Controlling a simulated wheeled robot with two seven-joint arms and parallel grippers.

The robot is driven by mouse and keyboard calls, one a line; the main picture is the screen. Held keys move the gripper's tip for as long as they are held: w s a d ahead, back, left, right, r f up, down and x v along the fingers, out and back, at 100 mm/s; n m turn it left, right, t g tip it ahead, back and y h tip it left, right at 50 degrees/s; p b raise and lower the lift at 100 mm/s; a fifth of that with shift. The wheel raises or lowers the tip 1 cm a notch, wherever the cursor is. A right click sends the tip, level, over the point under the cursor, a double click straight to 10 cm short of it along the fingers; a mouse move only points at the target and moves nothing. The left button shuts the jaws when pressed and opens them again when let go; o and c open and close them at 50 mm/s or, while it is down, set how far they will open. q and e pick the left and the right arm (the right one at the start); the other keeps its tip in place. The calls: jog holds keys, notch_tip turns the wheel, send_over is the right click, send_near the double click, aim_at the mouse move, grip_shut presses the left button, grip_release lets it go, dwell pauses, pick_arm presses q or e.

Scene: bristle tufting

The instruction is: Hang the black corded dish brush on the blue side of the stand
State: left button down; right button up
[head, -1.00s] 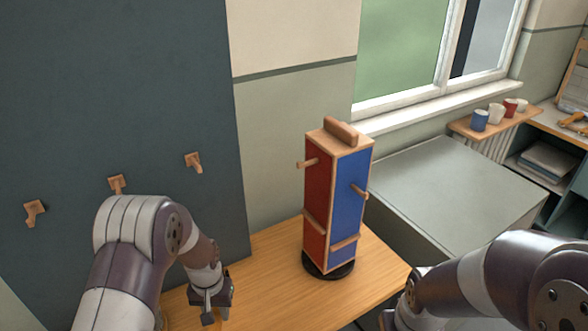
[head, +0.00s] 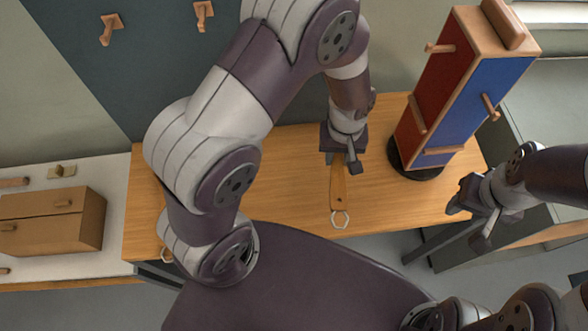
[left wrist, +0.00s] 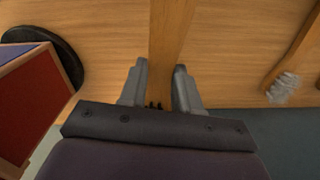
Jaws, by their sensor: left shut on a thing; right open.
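The stand (head: 440,95) is upright on a dark round base, with a red face on the left and a blue face (head: 483,95) on the right. The blue face carries an upper peg (head: 490,107) and a lower peg (head: 440,150). My left gripper (head: 341,163) is shut on a wooden brush (head: 338,190) left of the stand; a pale loop hangs at its near end. In the left wrist view its wooden body (left wrist: 170,40) runs between the fingers, with a few dark bristles by them; most bristles are hidden. My right gripper (head: 470,212) is open and empty, right of the table.
A second wooden brush with pale bristles (left wrist: 283,88) lies on the table in the left wrist view. Another pale loop (head: 166,255) shows beside my left arm. Wall pegs (head: 110,28) are at the back left. A brown drawer box (head: 50,225) stands far left.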

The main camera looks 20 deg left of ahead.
pick_arm(q)
jog(key=shift+s+d+r, duration=0.1)
jog(key=shift+s+r, duration=0.1)
jog(key=shift+s, duration=0.3)
jog(key=shift+s+r, duration=0.15)
jog(key=shift+s, duration=0.35)
jog(key=shift+w+f, duration=0.25)
jog(key=shift+w, duration=0.35)
jog(key=s+a+f+p, duration=0.1)
jog(key=s+a+f, duration=0.3)
jog(key=a, duration=0.2)
send_over(286, 188)
notch_tip(286, 188, down, 3)
jog(key=shift+w+r, duration=0.1)
jog(key=shift+w, duration=0.05)
jog(key=f+p, duration=0.1)
jog(key=f, duration=0.2)
jog(key=shift+s, duration=0.2)
jog(key=shift+w+f, duration=0.15)
jog(key=shift+f, duration=0.2)
pick_arm(e)
jog(key=shift+s+r, duration=0.3)
jog(key=shift+r, duration=0.3)
jog(key=shift+s+r, duration=0.25)
jog(key=shift+r, duration=0.35)
pick_arm(q)
jog(key=shift+f, duration=0.25)
pick_arm(e)
jog(key=shift+s+f, duration=0.1)
jog(key=shift+f, duration=0.1)
